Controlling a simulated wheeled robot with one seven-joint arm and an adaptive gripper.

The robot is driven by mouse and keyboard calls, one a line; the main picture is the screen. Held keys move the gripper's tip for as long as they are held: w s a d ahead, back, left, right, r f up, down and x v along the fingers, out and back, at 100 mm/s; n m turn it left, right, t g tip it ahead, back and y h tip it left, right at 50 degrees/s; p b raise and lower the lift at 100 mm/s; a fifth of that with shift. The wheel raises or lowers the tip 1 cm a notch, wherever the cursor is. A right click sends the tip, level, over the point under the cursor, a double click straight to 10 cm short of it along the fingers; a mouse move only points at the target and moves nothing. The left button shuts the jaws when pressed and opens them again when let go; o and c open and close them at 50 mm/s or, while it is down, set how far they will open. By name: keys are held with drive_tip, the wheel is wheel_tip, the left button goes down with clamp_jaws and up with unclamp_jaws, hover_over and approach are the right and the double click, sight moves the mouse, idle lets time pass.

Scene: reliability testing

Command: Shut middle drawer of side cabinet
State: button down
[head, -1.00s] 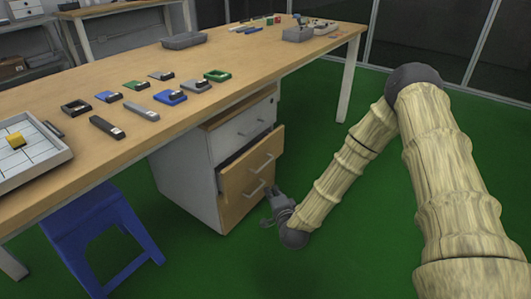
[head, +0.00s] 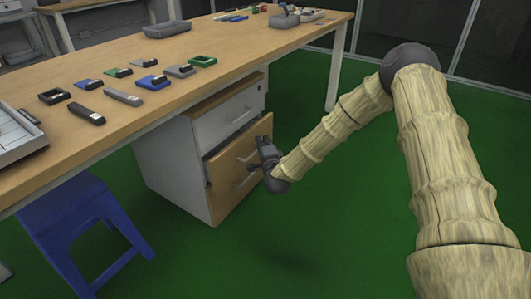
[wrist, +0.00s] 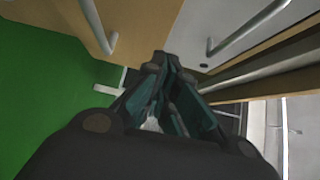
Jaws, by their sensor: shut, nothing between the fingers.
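The side cabinet (head: 171,166) stands under the workbench, with a white top drawer (head: 229,113) and wood-faced drawers below. The middle drawer (head: 226,161) has a wood front and a bar handle, and its front stands out from the cabinet, with a dark gap at its upper left edge. My gripper (head: 262,152) is shut and empty, close in front of the wood front near its right side.
The workbench (head: 165,102) above carries several small parts and a grey tray (head: 167,29). A blue stool (head: 80,225) stands left of the cabinet. Green floor (head: 320,230) is clear in front and to the right.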

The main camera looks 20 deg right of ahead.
drive_tip(key=shift+w+a+b, duration=0.7)
drive_tip(key=shift+w+a, duration=0.55)
drive_tip(key=shift+w, duration=0.2)
